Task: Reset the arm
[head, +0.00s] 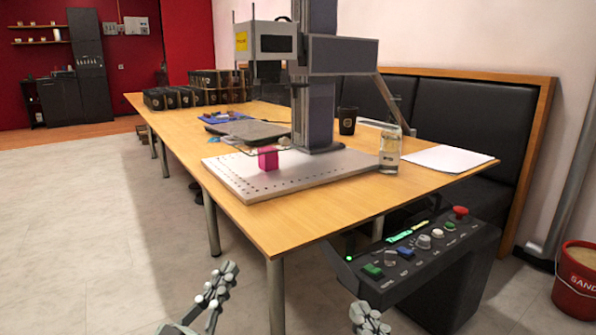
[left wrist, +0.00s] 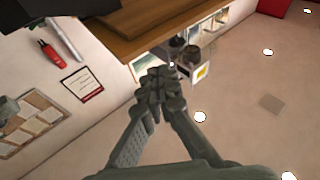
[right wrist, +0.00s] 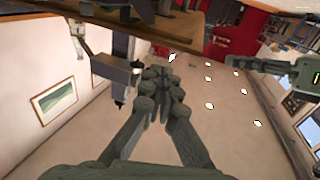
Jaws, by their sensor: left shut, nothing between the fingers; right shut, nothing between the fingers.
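My left gripper (head: 215,290) is low in the head view, in front of the table and left of the control panel. In the left wrist view my left gripper (left wrist: 160,85) is shut with nothing between its fingertips. My right gripper (head: 368,318) shows only partly at the bottom edge of the head view, just below the panel. In the right wrist view my right gripper (right wrist: 162,85) is also shut and empty. Neither gripper touches the table or anything on it.
A wooden table (head: 310,222) carries the laser marker (head: 318,95), its perforated base plate (head: 235,180), a pink block (head: 268,158), a glass jar (head: 390,148), a black cup (head: 347,121) and paper (head: 448,158). The control panel (head: 415,250) stands front right, a red bucket (head: 577,280) beyond. Floor at left is clear.

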